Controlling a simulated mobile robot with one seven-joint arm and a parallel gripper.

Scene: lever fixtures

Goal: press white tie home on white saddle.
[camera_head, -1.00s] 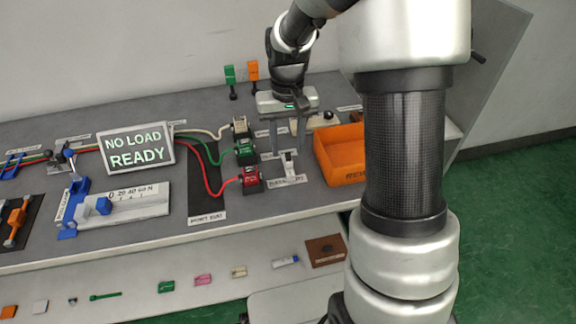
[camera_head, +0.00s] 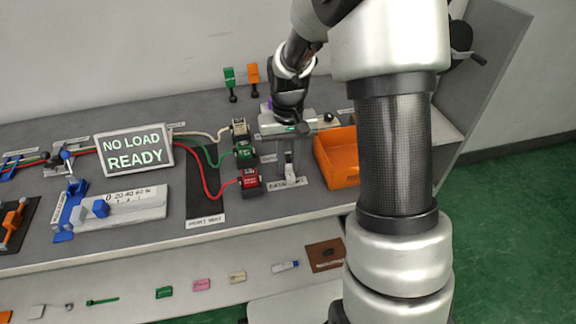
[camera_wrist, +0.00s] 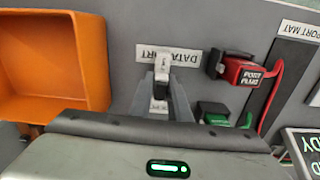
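A small upright white fitting with dark parts stands at the data port label on the bench; I take it for the white tie (camera_wrist: 161,68) on the white saddle (camera_wrist: 158,106). I cannot clearly tell where one ends and the other begins. The fitting also shows in the head view as a white piece (camera_head: 289,170). My gripper (camera_head: 288,158) points down over it. In the wrist view, the two grey fingers (camera_wrist: 162,88) stand on either side of the fitting, apart from each other. Contact with it cannot be made out. The gripper body hides the near part of the fitting.
An orange bin (camera_head: 338,157) stands just right of my gripper. Red (camera_head: 250,181), green (camera_head: 245,152) and cream (camera_head: 239,131) plugs with cables stand close on the left. A sign (camera_head: 135,150) reads "NO LOAD READY". Several small parts lie on the lower shelf (camera_head: 215,262).

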